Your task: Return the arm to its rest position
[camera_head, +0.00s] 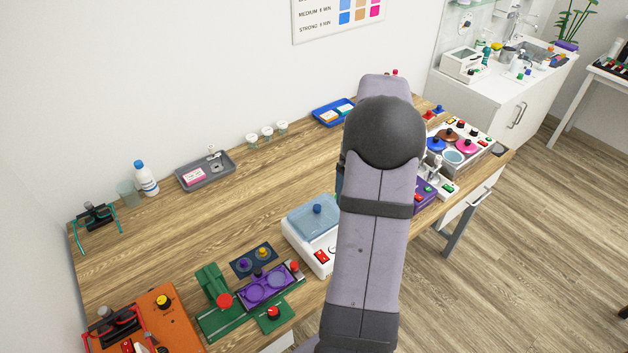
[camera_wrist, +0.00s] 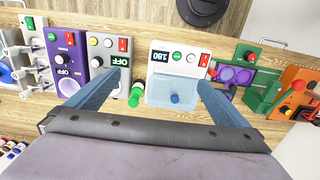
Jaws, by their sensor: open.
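My gripper (camera_wrist: 157,82) is open in the wrist view, with its two blue fingers wide apart. I see nothing held between them. Beyond the fingers, the white device (camera_wrist: 178,58) with a clear blue lid and a blue knob shows in the gap, and I cannot tell the height above it. In the head view my arm rises from the bottom over the bench's front edge and reaches across the right part of the bench. There the gripper is mostly hidden behind my arm. The same white device (camera_head: 326,259) stands just left of my arm.
The wooden bench (camera_head: 150,235) is bare in its middle. A purple and green jig (camera_head: 265,290) and an orange device (camera_head: 170,315) stand at front left. A grey tray (camera_head: 207,181), bottle (camera_head: 145,178) and blue tray (camera_head: 318,112) line the back. Several devices stand right of my arm.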

